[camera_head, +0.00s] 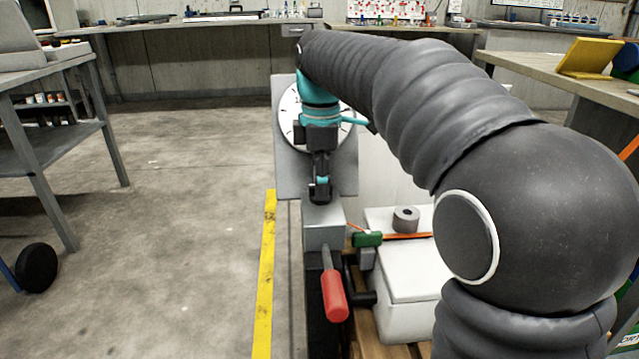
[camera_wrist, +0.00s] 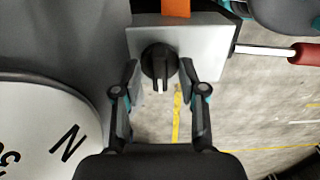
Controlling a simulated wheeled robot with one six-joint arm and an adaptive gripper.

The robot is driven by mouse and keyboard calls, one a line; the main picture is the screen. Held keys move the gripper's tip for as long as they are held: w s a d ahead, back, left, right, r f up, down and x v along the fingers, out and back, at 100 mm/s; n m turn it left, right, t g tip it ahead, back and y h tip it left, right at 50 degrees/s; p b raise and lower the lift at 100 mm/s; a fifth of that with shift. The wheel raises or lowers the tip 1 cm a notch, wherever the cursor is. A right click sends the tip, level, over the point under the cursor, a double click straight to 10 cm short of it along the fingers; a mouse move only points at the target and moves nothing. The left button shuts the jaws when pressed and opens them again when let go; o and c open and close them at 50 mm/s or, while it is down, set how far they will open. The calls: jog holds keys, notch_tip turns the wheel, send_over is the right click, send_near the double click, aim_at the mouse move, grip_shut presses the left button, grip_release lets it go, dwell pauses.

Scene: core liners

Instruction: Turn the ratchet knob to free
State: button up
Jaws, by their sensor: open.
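The ratchet knob (camera_wrist: 158,62) is a black round knob with a raised bar and a pale pointer mark, on the face of a grey metal box (camera_wrist: 205,48) in the wrist view. The mark points toward the bottom of that picture. My gripper (camera_wrist: 159,68) is open, with one finger on each side of the knob; I cannot tell whether either finger touches it.
A red-handled lever (camera_head: 334,296) sticks out below the box; its handle (camera_wrist: 305,53) also shows in the wrist view. A white dial (camera_head: 290,118) is behind my gripper. A white case (camera_head: 410,300) with a grey roll (camera_head: 405,219) stands right.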

grip_shut()
jog(key=shift+r+m+p, duration=0.1)
jog(key=shift+m+p, duration=0.2)
jog(key=shift+p, duration=0.1)
jog(key=m+p, duration=0.2)
jog(key=shift+r+m, duration=0.15)
jog(key=shift+m, duration=0.15)
jog(key=m+p, duration=0.4)
jog(key=m, duration=0.1)
jog(key=m+p, duration=0.3)
jog(key=m, duration=0.2)
jog(key=shift+m, duration=0.4)
jog(key=shift+f+m+p, duration=0.2)
jog(key=shift+m+p, duration=0.7)
jog(key=shift+m, duration=1)
